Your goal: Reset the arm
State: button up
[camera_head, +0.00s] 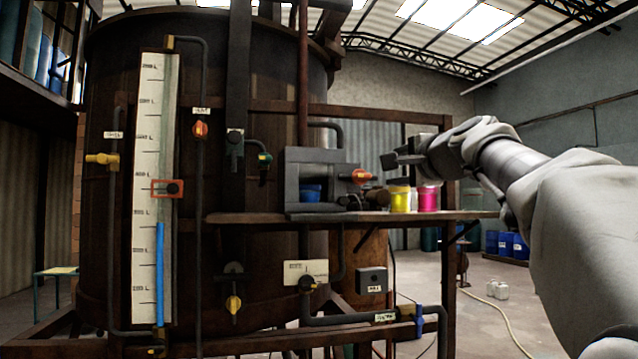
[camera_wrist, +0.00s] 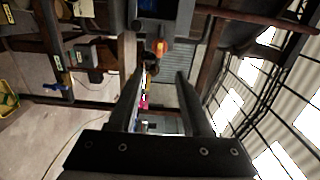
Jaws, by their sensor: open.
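My gripper (camera_head: 391,160) is at the right of the head view, raised above the wooden shelf and pointing left toward the tank. In the wrist view its two dark fingers (camera_wrist: 160,85) are spread apart with nothing held between them. My grey arm reaches in from the right edge. A yellow container (camera_head: 400,199) and a pink container (camera_head: 428,199) stand on the shelf (camera_head: 350,217) below the gripper. An orange-red valve handle (camera_head: 360,177) is just left of the gripper, apart from it; it also shows in the wrist view (camera_wrist: 159,47).
A large dark vat (camera_head: 110,200) with a white level gauge (camera_head: 150,110) fills the left. Blue drums (camera_head: 513,245) and a hose lie on the floor behind. Open air surrounds the upper right.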

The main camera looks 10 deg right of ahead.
jog(key=s+a+f+n+g+y+p, duration=0.1)
jog(key=s+a+f+n+g, duration=0.35)
jog(key=f, duration=0.65)
jog(key=s+a+f+n+g+y, duration=0.1)
jog(key=s+a+f+n+g, duration=0.1)
jog(key=s+a+f+n, duration=0.55)
jog(key=s+f+n+g+h, duration=0.1)
jog(key=s+f+n+g, duration=0.1)
jog(key=s+f, duration=0.7)
jog(key=s+a+f+n+g+h, duration=0.1)
jog(key=s+f+n+g, duration=0.2)
jog(key=s+f, duration=0.6)
notch_tip(320, 180, down, 6)
jog(key=shift+s+a+f+g+h+p, duration=0.15)
jog(key=shift+s+a+g+h+p, duration=0.1)
jog(key=shift+g+h+p, duration=0.15)
